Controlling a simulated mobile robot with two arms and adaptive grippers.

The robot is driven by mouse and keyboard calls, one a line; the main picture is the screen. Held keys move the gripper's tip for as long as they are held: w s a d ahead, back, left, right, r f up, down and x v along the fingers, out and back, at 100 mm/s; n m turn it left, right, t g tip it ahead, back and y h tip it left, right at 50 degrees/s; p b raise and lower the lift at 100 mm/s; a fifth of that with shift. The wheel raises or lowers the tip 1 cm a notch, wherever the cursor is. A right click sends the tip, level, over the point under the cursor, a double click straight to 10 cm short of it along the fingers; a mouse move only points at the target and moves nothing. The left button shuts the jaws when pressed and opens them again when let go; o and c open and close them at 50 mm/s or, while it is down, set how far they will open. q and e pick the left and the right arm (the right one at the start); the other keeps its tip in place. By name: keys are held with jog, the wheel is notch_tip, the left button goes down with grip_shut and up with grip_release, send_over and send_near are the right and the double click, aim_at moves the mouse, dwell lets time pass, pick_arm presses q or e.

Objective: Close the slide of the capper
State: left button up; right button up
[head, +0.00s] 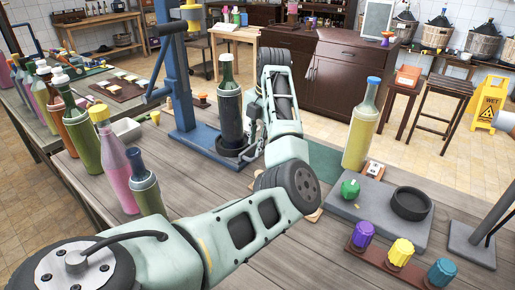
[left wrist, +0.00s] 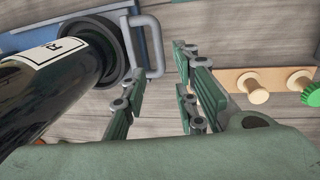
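The blue capper (head: 182,75) stands on the wooden table, with a tall column and a grey lever arm at the top. A dark bottle (head: 230,115) stands upright in the round dark holder at its base; its label shows in the left wrist view (left wrist: 75,75). A grey loop handle (left wrist: 158,48), seemingly the slide's, sticks out beside that holder. My left gripper (head: 252,135) is just right of the bottle. In the left wrist view its fingers (left wrist: 160,85) are apart and empty, close to the handle, not visibly gripping it. My right gripper is out of view.
Several bottles (head: 85,140) line the table's left side. A yellow bottle (head: 362,125) stands to the right, near a grey board (head: 385,222) with a green stopper and dark ring. Coloured caps (head: 400,252) sit at the front right.

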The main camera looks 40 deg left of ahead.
aim_at(240, 148)
pick_arm(q)
jog(key=f, duration=0.2)
jog(key=a+f, duration=0.1)
jog(key=f, duration=0.1)
jog(key=shift+f, duration=0.35)
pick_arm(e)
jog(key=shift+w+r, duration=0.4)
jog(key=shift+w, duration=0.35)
pick_arm(q)
jog(key=shift+c, duration=0.3)
jog(key=c, duration=0.6)
grip_shut()
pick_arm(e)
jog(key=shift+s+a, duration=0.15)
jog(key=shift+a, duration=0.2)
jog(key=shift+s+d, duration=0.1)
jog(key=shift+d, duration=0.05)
